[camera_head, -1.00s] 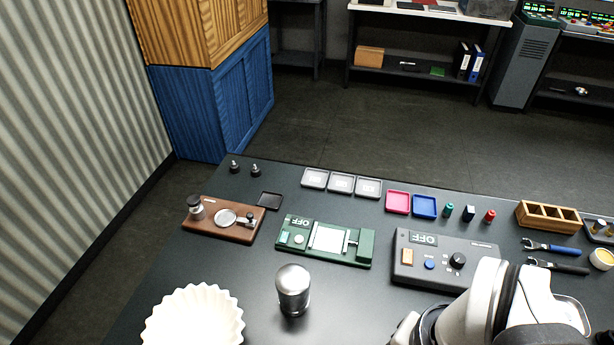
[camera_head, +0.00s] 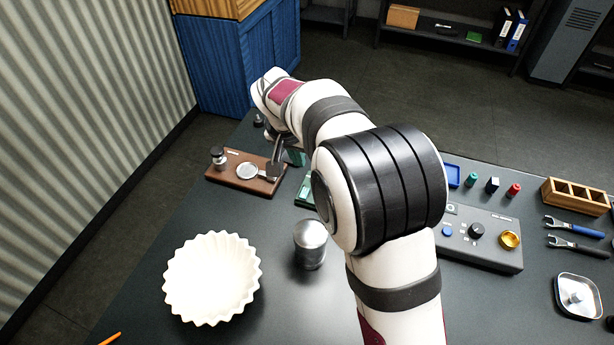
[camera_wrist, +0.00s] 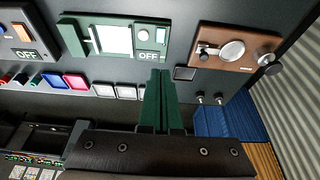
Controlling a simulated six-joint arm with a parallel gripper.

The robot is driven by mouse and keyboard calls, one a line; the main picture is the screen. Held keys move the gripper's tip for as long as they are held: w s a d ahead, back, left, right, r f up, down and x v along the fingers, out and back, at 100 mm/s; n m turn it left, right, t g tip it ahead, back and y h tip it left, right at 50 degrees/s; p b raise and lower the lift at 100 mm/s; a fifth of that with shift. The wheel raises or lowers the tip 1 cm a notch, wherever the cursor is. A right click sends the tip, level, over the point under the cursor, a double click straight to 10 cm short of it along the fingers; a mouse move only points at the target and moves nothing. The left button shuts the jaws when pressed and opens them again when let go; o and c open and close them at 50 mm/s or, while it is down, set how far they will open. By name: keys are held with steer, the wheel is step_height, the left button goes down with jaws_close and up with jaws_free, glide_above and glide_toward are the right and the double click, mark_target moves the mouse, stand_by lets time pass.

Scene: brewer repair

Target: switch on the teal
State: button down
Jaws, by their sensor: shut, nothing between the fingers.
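The teal device (camera_wrist: 118,38) is a dark green box with a pale panel, a round pale button (camera_wrist: 143,35), a small light rectangle beside it and a display reading OFF (camera_wrist: 148,56). In the head view only a corner of the device (camera_head: 303,195) shows, the rest hidden behind my arm. My gripper (camera_wrist: 160,76) has its green fingers together and empty. In the wrist view its tips overlap the table just below the OFF display; I cannot tell their height above it. In the head view the gripper is mostly hidden beyond my wrist.
A brown board (camera_head: 232,170) with metal parts lies left of the device. A metal cup (camera_head: 310,246) and a white fluted bowl (camera_head: 212,278) stand in front. A grey control box (camera_head: 482,243) is to the right. Small grey trays (camera_wrist: 126,91) lie behind the device.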

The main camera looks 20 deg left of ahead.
mark_target(306, 189)
steer(key=x, duration=0.9)
steer(key=s+x, duration=0.1)
steer(key=x, duration=0.4)
steer(key=shift+f, duration=0.1)
steer(key=shift+f, duration=0.1)
steer(key=shift+w+f, duration=0.1)
steer(key=shift+s, duration=0.85)
steer(key=w+v, duration=0.1)
steer(key=v, duration=1.3)
